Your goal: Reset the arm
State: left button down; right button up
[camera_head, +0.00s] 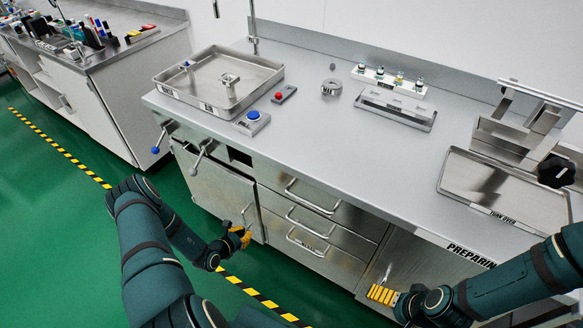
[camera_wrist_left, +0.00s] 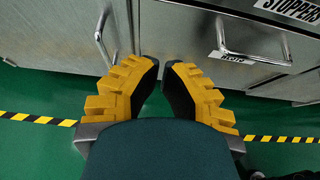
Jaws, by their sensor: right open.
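My left gripper (camera_head: 240,237) hangs low in front of the steel cabinet, beside the left cabinet door, with its yellow-padded fingers pointing at the cabinet front. In the left wrist view its fingertips (camera_wrist_left: 162,66) lean close together with a narrow gap and nothing visible between them. My right gripper (camera_head: 382,294) is open and appears empty in front of the lower right cabinet panel, below the counter edge. Both grippers are below the counter top (camera_head: 330,150).
The counter holds a steel tray (camera_head: 187,92), a blue button (camera_head: 253,116), a red button (camera_head: 279,96), a vial rack (camera_head: 397,105) and a turn-over tray (camera_head: 505,190). Drawer handles (camera_head: 313,198) and lever handles (camera_head: 203,158) jut out. Green floor (camera_head: 60,220) is open at left.

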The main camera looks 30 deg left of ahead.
pick_arm(q)
jog(key=s+d+r+m+g+h, duration=0.1)
jog(key=d+r+m+g+h, duration=0.25)
jog(key=d, duration=0.35)
jog(key=s+d+r+m+g+h, duration=0.2)
jog(key=d+m, duration=0.3)
jog(key=d, duration=0.3)
jog(key=s+d+r+m+g+h, duration=0.1)
jog(key=d+r+m+g+h, duration=0.15)
jog(key=d+m, duration=0.35)
jog(key=s+d+r+m+g+y, duration=0.1)
jog(key=s+d+r+m+y, duration=0.1)
jog(key=d+r+m, duration=0.3)
jog(key=s+d+r+m+g+y, duration=0.1)
jog(key=s+d+r+m+y, duration=0.2)
jog(key=m, duration=1.1)
notch_tip(320, 180, up, 4)
jog(key=shift+s+d+r, duration=0.1)
jog(key=shift+s+d, duration=0.2)
jog(key=shift+d, duration=0.85)
